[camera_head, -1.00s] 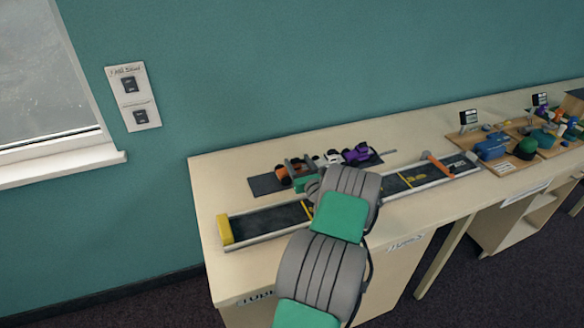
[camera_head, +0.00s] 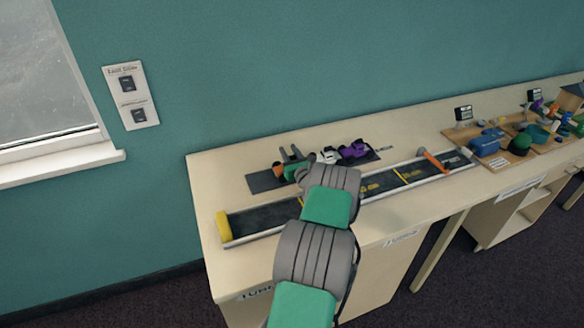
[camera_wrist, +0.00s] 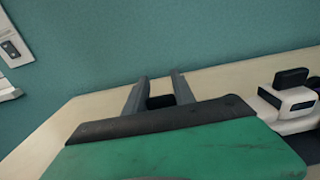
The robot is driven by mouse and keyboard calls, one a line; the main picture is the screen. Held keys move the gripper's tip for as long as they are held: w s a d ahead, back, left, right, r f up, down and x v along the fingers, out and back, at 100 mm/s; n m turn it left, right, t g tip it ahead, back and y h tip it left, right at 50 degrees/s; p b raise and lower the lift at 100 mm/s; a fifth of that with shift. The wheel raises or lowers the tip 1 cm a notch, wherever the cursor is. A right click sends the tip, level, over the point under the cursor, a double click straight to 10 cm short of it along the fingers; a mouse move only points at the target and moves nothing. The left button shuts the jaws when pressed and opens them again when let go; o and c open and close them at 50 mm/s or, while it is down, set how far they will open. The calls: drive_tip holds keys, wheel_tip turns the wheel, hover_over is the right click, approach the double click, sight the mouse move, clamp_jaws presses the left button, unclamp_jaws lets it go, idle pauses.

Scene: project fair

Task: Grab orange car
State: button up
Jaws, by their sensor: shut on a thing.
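The orange car (camera_head: 277,168) is mostly hidden behind my gripper in the head view; only a small orange patch shows at the left end of the dark mat (camera_head: 262,183). My gripper (camera_head: 290,151) has its two grey fingers around it. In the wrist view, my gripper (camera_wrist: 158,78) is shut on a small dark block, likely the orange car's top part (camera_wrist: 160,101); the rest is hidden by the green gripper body. I cannot tell whether the car touches the mat.
A white car (camera_head: 327,156) and a purple car (camera_head: 353,150) stand just right of my gripper. The white car also shows in the wrist view (camera_wrist: 290,108). A long track (camera_head: 262,221) with a yellow end block runs along the table front. Project boards (camera_head: 500,162) lie far right.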

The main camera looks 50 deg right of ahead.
clamp_jaws()
drive_tip(key=shift+r, duration=0.15)
idle(0.4)
